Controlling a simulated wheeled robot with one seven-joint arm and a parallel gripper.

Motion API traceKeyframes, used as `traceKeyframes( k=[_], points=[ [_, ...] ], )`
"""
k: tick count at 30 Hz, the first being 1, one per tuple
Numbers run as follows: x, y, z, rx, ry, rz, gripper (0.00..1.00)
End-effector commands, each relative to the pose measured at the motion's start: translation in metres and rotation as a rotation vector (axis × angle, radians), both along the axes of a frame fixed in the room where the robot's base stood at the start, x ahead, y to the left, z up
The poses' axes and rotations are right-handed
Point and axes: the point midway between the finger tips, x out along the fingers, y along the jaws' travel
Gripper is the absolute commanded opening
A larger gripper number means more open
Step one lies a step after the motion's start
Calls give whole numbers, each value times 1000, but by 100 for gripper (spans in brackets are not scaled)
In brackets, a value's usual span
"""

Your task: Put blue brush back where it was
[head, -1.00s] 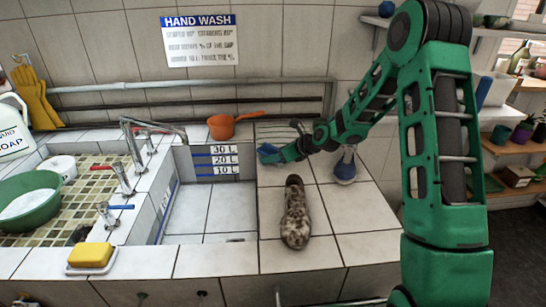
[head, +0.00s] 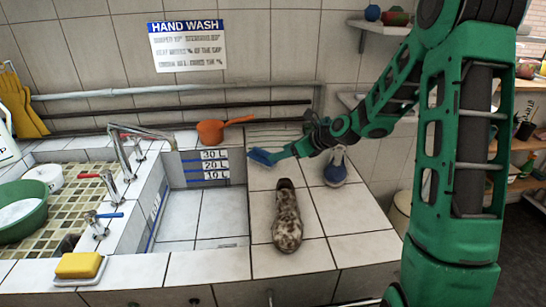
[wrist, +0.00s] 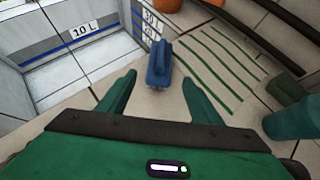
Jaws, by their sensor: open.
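The blue brush (head: 261,157) is on the tiled counter just right of the wash basin's measuring scale. In the wrist view the brush (wrist: 158,65) stands out ahead of my fingertips, near the line between them, with tile visible between it and both fingers. My gripper (head: 277,154) is beside the brush on its right, with its fingers pointing left. In the wrist view my gripper (wrist: 160,80) has its two green fingers spread apart and nothing between them. I cannot tell whether the brush's far end touches anything.
A brown spotted shoe (head: 287,217) and a blue shoe (head: 336,167) are on the counter. An orange pot (head: 211,131) stands behind the tiled basin (head: 205,238). A yellow sponge (head: 78,266) lies at the front left. A green bowl (head: 22,218) is left of the taps.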

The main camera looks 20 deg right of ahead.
Motion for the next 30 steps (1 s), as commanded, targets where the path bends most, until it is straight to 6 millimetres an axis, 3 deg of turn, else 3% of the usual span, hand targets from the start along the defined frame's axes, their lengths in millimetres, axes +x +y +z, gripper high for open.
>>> traceKeyframes(
  k=[12,17,23,30],
  points=[
    [-13,-7,10,-13,-2,9,59],
    [-36,-16,10,-194,-15,115,59],
    [-103,-47,15,-607,-12,422,59],
    [-203,-88,30,-977,40,848,59]
  ],
)
